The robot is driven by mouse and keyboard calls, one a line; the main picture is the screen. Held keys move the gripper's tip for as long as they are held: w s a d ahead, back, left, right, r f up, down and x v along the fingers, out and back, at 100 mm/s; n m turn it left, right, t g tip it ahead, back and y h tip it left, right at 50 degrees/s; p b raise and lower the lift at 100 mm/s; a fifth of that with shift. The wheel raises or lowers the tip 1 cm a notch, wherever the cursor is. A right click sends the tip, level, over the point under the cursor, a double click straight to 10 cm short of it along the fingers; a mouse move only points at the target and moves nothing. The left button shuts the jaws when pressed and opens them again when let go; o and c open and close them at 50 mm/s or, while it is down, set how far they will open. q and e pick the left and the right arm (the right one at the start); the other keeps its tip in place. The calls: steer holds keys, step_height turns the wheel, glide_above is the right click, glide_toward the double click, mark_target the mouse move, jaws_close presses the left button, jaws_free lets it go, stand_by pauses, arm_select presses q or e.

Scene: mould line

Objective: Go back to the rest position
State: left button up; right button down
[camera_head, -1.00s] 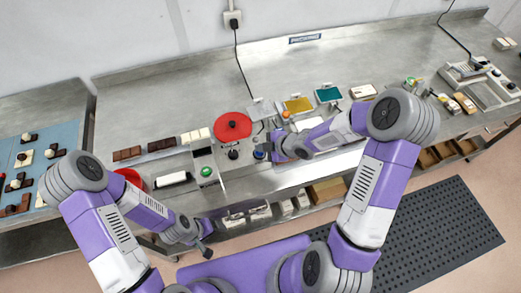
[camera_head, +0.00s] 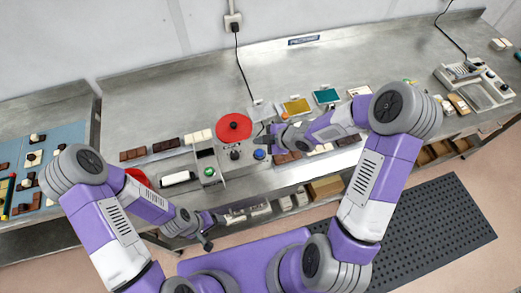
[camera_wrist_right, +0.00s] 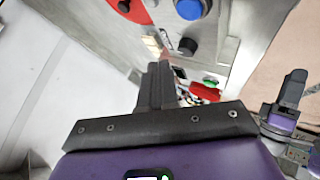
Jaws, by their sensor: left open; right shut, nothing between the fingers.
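My left gripper (camera_head: 213,230) is open and empty, low in front of the bench's front edge in the head view. My right gripper (camera_head: 268,138) is over the bench, just right of the red disc (camera_head: 233,127) and above the blue button (camera_head: 259,154). In the right wrist view, its dark fingers (camera_wrist_right: 156,86) are shut together with nothing between them. The blue button (camera_wrist_right: 188,8) and a black knob (camera_wrist_right: 187,46) show beyond the fingers there. I cannot tell the exact height of the right gripper above the bench.
The steel bench (camera_head: 150,110) carries a box with a green button (camera_head: 209,171), chocolate bars (camera_head: 165,145), a yellow tray (camera_head: 297,106) and a teal tray (camera_head: 327,96). A scale-like device (camera_head: 480,85) stands far right. A blue mat (camera_head: 60,140) with sweets lies at left.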

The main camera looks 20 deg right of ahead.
stand_by(0.3)
steer(key=s+a+f+m+g+h, duration=0.1)
steer(key=s+a+f+m+g, duration=0.15)
steer(key=s+f+m, duration=0.7)
steer(key=s+a+f+m+g+h, duration=0.15)
steer(key=s+f+m+g, duration=0.25)
steer(key=s+f+m, duration=0.55)
step_height(320, 180, down, 15)
steer(key=s+m+b, duration=0.1)
steer(key=b, duration=1.7)
steer(key=shift+a, duration=0.2)
steer(key=shift+s+t, duration=0.1)
steer(key=shift+t, duration=0.15)
